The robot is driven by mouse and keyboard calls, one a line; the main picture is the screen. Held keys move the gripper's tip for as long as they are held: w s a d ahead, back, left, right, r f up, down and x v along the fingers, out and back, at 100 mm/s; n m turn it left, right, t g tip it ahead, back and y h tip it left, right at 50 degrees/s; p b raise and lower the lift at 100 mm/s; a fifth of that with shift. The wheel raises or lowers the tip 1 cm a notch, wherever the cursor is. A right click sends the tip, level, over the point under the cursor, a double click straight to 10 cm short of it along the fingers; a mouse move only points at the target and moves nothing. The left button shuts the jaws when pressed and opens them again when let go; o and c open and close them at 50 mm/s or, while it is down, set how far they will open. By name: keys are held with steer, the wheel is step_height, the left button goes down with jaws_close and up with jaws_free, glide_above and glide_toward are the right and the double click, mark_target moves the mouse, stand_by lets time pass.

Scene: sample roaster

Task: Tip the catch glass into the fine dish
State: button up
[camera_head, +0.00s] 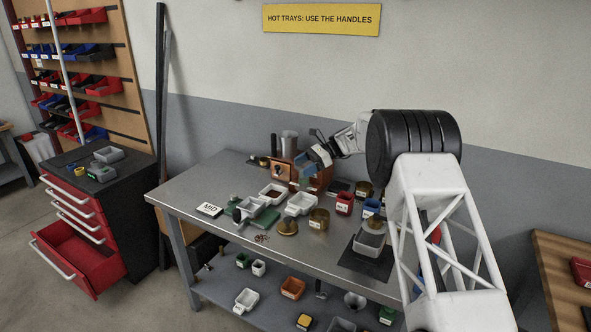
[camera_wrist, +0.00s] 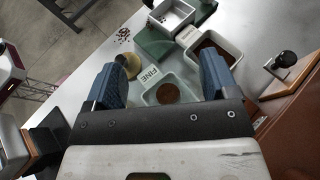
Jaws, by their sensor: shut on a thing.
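My gripper (camera_wrist: 165,88) is shut, with its two blue fingers apart at the width of what it holds. In the head view my gripper (camera_head: 318,157) is raised above the back of the bench, beside the orange-brown machine. The catch glass is hard to make out. A round brown patch (camera_wrist: 168,93) shows between the fingers, and I cannot tell whether it lies in the glass or in the dish below. The fine dish (camera_wrist: 190,82) is pale, with a "FINE" label (camera_wrist: 150,76). It seems to be the white dish (camera_head: 300,204) in the head view.
A white tray (camera_wrist: 226,48) of brown grounds sits close to the fine dish. A green block (camera_wrist: 155,46), a white dish (camera_wrist: 172,16) and a brass piece (camera_wrist: 131,66) are also near. The brown machine (camera_head: 281,172) stands at the back.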

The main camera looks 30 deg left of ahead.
mark_target(297, 189)
steer(key=shift+w+d, duration=0.25)
steer(key=shift+w, duration=0.2)
steer(key=shift+s, duration=0.1)
